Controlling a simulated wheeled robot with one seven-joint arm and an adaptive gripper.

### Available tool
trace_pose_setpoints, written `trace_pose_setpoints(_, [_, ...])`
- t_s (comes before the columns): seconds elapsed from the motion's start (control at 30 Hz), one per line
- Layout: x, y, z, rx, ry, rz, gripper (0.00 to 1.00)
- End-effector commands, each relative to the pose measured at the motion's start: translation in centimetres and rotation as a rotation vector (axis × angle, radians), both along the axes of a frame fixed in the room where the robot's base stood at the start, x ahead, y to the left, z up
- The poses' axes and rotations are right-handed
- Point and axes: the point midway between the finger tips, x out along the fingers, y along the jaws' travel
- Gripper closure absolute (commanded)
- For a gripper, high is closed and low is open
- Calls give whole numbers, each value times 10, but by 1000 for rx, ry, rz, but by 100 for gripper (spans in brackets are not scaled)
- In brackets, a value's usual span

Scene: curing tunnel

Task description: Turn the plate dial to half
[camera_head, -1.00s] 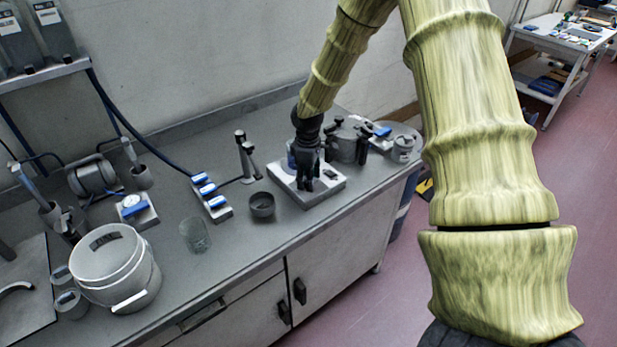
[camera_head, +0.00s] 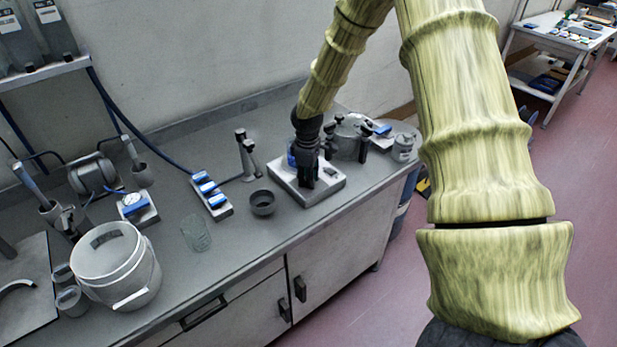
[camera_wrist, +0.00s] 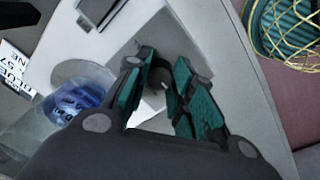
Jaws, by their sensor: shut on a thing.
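The hot plate (camera_head: 283,184) is a light, low box on the bench, with its dial (camera_wrist: 160,77) on top near the front edge. The dial is a small dark round knob with a pale mark, seen between my fingers in the wrist view. My gripper (camera_head: 309,182) points down over the plate's front part. In the wrist view my gripper (camera_wrist: 160,88) is shut on the dial, one teal-padded finger on each side. In the head view the fingers hide the dial. A clear vessel with blue contents (camera_wrist: 75,100) stands on the plate beside my gripper.
A metal pot (camera_head: 347,140) stands behind the plate, with a small can (camera_head: 403,147) to its right. A dark cup (camera_head: 262,203), a clear beaker (camera_head: 196,233) and a white bucket (camera_head: 113,265) stand to the left.

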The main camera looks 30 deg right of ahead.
Motion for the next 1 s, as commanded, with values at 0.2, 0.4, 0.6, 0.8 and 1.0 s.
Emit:
trace_pose_setpoints(0.2, [1,-1,1,-3,-1,-84,100])
trace_pose_setpoints(0.4, [2,-1,1,-3,-2,-236,100])
trace_pose_setpoints(0.6, [2,-1,1,-3,-3,-424,100])
trace_pose_setpoints(0.8, [3,-1,2,-1,-3,-617,100])
trace_pose_setpoints(1.0, [3,-1,2,-2,-3,-806,100])
